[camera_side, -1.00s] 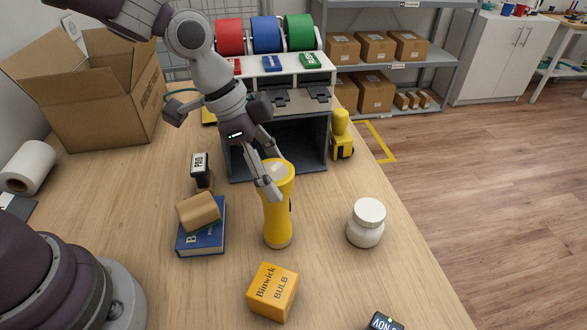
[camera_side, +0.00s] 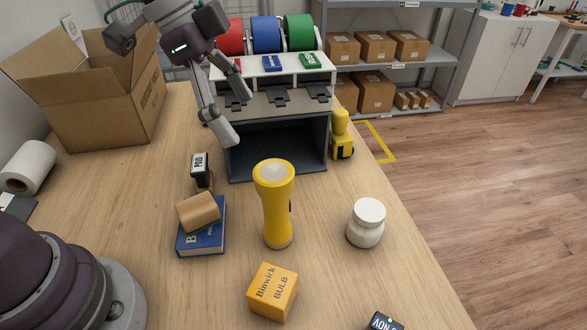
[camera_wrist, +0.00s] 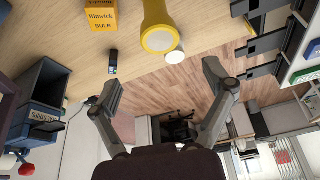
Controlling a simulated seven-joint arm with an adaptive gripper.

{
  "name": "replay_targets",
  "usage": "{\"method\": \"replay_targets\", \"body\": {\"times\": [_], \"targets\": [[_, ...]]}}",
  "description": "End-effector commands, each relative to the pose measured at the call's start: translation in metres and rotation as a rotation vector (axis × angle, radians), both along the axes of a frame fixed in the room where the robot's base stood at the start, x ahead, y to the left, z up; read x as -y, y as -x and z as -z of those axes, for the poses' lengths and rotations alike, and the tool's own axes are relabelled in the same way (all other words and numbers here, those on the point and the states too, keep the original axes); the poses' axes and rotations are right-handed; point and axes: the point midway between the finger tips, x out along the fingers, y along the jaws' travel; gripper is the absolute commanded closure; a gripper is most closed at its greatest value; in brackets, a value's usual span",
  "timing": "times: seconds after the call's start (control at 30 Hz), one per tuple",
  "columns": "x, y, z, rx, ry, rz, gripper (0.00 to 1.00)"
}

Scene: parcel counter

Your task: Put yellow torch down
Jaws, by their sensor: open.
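The yellow torch (camera_side: 275,205) stands upright on the wooden counter (camera_side: 130,210), with its wide lens end up. It also shows at the top of the wrist view (camera_wrist: 158,28). My gripper (camera_side: 232,105) is open and empty, above and behind the torch to the left, in front of the dispenser unit. In the wrist view its two fingers (camera_wrist: 165,80) are spread wide with nothing between them. The gripper is clear of the torch.
A yellow bulb box (camera_side: 273,292) stands in front of the torch and a white jar (camera_side: 366,223) to its right. A blue book (camera_side: 203,236) with a tan block (camera_side: 198,212) on it lies left. A stamp (camera_side: 200,170) and the grey dispenser unit (camera_side: 275,150) are behind.

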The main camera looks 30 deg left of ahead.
Motion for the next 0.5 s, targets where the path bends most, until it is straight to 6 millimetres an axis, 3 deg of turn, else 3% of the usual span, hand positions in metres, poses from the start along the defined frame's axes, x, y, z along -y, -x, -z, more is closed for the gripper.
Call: {"method": "replay_targets", "body": {"times": [0.1, 0.27, 0.5], "targets": [[-0.006, 0.003, -0.017, 0.001, 0.004, -0.002, 0.18], [-0.014, 0.013, -0.026, 0.005, 0.001, -0.1, 0.18], [-0.067, 0.062, -0.012, 0.055, 0.031, -0.739, 0.18]]}}
